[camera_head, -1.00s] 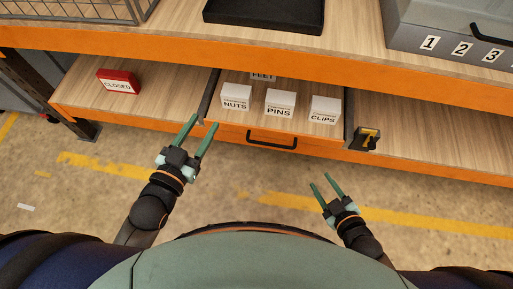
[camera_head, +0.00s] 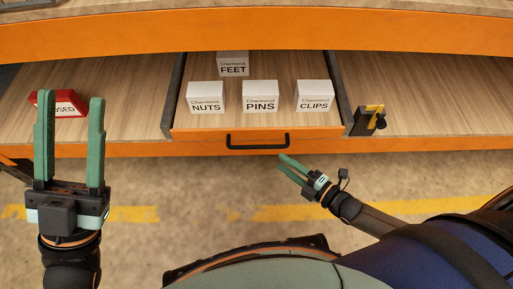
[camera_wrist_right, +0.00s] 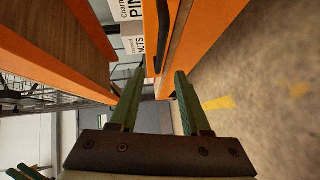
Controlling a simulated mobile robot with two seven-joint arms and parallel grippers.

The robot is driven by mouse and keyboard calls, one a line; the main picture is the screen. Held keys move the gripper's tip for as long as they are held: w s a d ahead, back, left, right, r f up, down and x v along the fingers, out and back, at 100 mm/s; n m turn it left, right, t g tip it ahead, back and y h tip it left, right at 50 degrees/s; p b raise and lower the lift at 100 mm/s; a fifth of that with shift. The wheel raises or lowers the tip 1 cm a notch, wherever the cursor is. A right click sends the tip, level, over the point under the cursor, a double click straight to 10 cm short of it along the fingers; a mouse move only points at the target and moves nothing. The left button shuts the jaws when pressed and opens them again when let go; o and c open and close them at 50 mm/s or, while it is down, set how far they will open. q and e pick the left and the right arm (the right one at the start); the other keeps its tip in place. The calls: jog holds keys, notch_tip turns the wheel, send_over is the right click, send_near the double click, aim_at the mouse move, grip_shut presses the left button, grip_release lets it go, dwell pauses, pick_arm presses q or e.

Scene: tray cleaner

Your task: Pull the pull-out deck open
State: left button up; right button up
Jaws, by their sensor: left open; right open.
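The pull-out deck (camera_head: 215,133) is a wooden board with an orange front edge, set between two dark side rails under the upper shelf. Its black bar handle (camera_head: 258,140) is on the front edge; it also shows in the right wrist view (camera_wrist_right: 162,35). My right gripper (camera_head: 281,164) is open just below and right of the handle, apart from it in the head view. In the right wrist view the open fingers (camera_wrist_right: 155,85) point toward the deck's front, with the handle ahead between them. My left gripper (camera_head: 70,105) is open and empty, raised at the left near the lower shelf.
White boxes labelled NUTS (camera_head: 206,98), PINS (camera_head: 260,97), CLIPS (camera_head: 314,96) and FEET (camera_head: 233,64) stand on the deck. A black and yellow device (camera_head: 367,119) is by the right rail. The floor in front is clear.

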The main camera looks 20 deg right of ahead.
aim_at(260, 146)
jog(key=b+x, duration=0.3)
jog(key=x, duration=0.6)
jog(key=shift+w+a+f, duration=0.1)
jog(key=shift+w, duration=0.15)
jog(key=shift+w+a+b, duration=0.25)
jog(key=shift+w+b, duration=0.05)
jog(key=shift+w, duration=0.15)
grip_shut()
dwell(0.6)
